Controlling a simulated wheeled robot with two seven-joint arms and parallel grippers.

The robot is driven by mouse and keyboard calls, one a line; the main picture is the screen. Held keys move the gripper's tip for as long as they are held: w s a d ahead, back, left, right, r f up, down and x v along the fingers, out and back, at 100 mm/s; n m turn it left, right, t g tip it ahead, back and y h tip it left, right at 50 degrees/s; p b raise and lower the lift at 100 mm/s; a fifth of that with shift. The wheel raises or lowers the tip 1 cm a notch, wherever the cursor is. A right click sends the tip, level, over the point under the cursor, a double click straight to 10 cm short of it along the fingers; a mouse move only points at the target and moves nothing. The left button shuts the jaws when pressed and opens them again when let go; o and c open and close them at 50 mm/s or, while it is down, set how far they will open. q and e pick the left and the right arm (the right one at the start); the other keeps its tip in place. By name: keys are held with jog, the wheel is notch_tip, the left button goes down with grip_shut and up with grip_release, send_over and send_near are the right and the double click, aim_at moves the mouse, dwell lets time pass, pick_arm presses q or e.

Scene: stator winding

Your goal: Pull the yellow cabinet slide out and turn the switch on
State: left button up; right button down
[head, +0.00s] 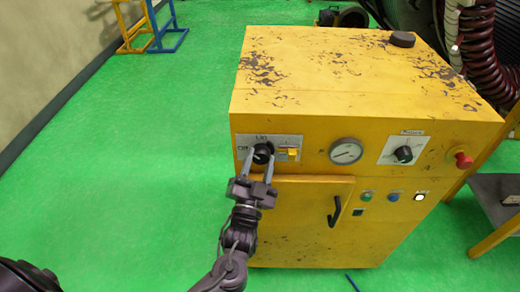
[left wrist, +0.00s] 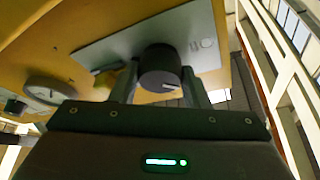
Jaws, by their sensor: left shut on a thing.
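The yellow cabinet (head: 300,100) stands on the green floor. On a pale plate (head: 242,141) at its upper left front is a round black switch knob (head: 263,152), marked "On" above and apparently "Off" at left. The small yellow slide (head: 292,153) sits on the plate just right of the knob. My left gripper (head: 260,163) is shut on the knob, one finger on each side. The left wrist view shows the knob (left wrist: 160,68) between the fingers, with a light mark on its face. The slide (left wrist: 106,79) is partly hidden behind a finger there. My right gripper is not in view.
The cabinet front also has a round gauge (head: 346,151), a second black dial (head: 403,154), a red button (head: 463,160) and a door with a black handle (head: 335,212). A metal table (head: 492,190) stands at right. Green floor is clear at left.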

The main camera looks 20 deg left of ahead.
pick_arm(q)
jog(key=m+h+p, duration=0.1)
jog(key=m+p, duration=0.2)
jog(key=m+g+h+p, duration=0.1)
jog(key=m+p, duration=0.2)
jog(key=m+g+h+p, duration=0.1)
jog(key=m+p, duration=0.2)
jog(key=p, duration=0.1)
jog(key=shift+a+r+m, duration=0.15)
jog(key=shift+r+m, duration=0.15)
jog(key=shift+r, duration=0.1)
jog(key=shift+f+m+g+h+p, duration=0.15)
jog(key=shift+m+g+h+p, duration=0.25)
jog(key=shift+m+p, duration=0.5)
jog(key=o, duration=1)
jog(key=shift+c, duration=0.2)
jog(key=s+b, duration=0.2)
jog(key=s, duration=0.5)
jog(key=shift+s+a+f, duration=0.35)
jog(key=shift+s+a, duration=0.05)
